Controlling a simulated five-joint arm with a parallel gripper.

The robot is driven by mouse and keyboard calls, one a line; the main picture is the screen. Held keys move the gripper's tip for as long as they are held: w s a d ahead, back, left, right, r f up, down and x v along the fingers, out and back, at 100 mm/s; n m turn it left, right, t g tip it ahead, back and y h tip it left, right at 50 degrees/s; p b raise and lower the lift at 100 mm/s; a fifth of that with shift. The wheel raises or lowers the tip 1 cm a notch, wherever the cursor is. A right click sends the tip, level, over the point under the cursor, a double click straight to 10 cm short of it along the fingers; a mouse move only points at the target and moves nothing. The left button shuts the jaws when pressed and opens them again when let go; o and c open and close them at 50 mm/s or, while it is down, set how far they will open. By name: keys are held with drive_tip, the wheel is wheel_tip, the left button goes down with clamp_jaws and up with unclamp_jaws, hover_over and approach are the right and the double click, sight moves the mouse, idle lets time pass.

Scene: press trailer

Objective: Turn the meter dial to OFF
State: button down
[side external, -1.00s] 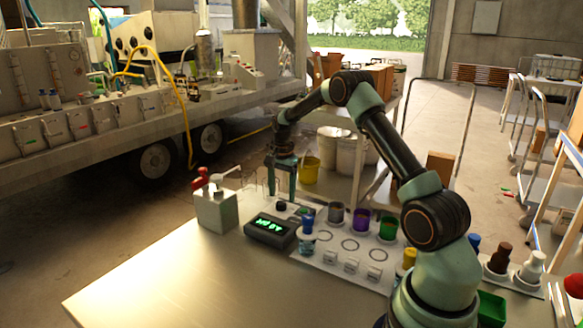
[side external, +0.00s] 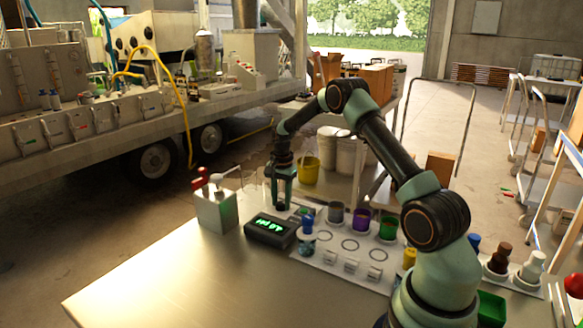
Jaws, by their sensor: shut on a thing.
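The meter is a dark box (side external: 262,234) with lit green characters on its display, too small to read surely. It sits on the table at the left end of the white mat. The dial is a small black knob (side external: 281,207) just behind the display. My gripper (side external: 281,204) points straight down over the knob, with its green fingers on either side of it. It is shut on the dial knob. The fingers partly hide the knob, and its pointer and any OFF marking cannot be made out.
A grey box with a red-topped lever (side external: 215,209) stands left of the meter. A blue-capped bottle (side external: 306,243) stands close at its right. Grey, purple and green cups (side external: 361,219) line the mat (side external: 318,258). The table's front left (side external: 160,285) is clear.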

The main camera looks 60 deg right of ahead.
drive_tip(key=shift+s+n, duration=0.1)
drive_tip(key=shift+n, duration=0.2)
drive_tip(key=n, duration=0.5)
drive_tip(key=shift+d, duration=0.1)
drive_tip(key=n, duration=0.6)
drive_tip(key=shift+d+n+g, duration=0.1)
drive_tip(key=shift+n+g, duration=0.2)
drive_tip(key=shift+g, duration=0.1)
drive_tip(key=n, duration=0.5)
drive_tip(key=shift+f+n, duration=0.1)
drive_tip(key=shift+n, duration=0.2)
drive_tip(key=n, duration=0.6)
drive_tip(key=shift+y, duration=0.3)
drive_tip(key=shift+c, duration=2.3)
unclamp_jaws()
